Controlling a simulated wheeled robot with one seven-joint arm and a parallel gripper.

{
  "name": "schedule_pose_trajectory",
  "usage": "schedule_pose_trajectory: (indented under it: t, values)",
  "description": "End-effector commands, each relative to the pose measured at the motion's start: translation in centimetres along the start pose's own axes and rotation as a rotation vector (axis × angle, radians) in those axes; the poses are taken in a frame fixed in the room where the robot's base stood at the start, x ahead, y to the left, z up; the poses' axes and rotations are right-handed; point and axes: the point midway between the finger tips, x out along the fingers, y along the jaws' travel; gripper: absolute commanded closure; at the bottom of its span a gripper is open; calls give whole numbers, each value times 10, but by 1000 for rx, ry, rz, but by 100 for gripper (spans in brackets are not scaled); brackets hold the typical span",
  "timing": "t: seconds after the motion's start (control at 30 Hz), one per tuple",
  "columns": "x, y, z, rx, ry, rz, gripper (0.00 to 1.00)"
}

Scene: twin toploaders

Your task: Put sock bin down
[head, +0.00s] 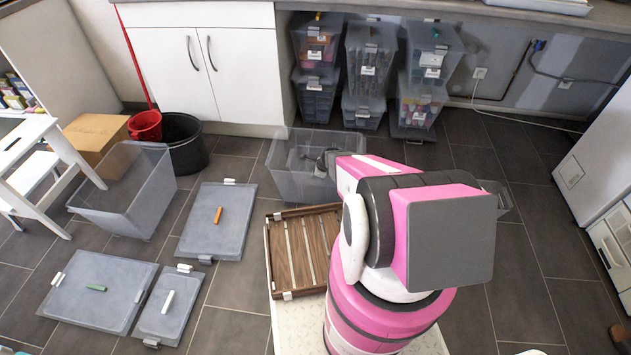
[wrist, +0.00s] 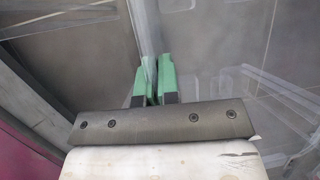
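A clear grey bin (head: 290,178), which I take to be the sock bin, is in front of my arm in the head view. It looks empty, and I cannot read a label on it. My gripper (head: 322,163) reaches to its right side, partly hidden by my arm. In the wrist view, the green fingertips of my gripper (wrist: 153,75) are close together on either side of a thin clear wall of the bin (wrist: 147,28). I cannot tell whether the bin's bottom touches the floor.
A second clear bin (head: 125,205) stands at left. A wooden slatted tray (head: 303,243) is nearer me. Stacked bins (head: 368,70) stand under the counter. A black bucket (head: 185,150) is by the cabinet.

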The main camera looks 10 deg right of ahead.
Motion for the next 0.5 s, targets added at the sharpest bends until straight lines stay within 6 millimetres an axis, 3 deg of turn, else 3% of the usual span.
schedule_pose_trajectory:
  t: [0.2,0.5]
  values:
    - [29,2,-12,1,0,0,100]
    - [30,4,-12,0,0,-1,100]
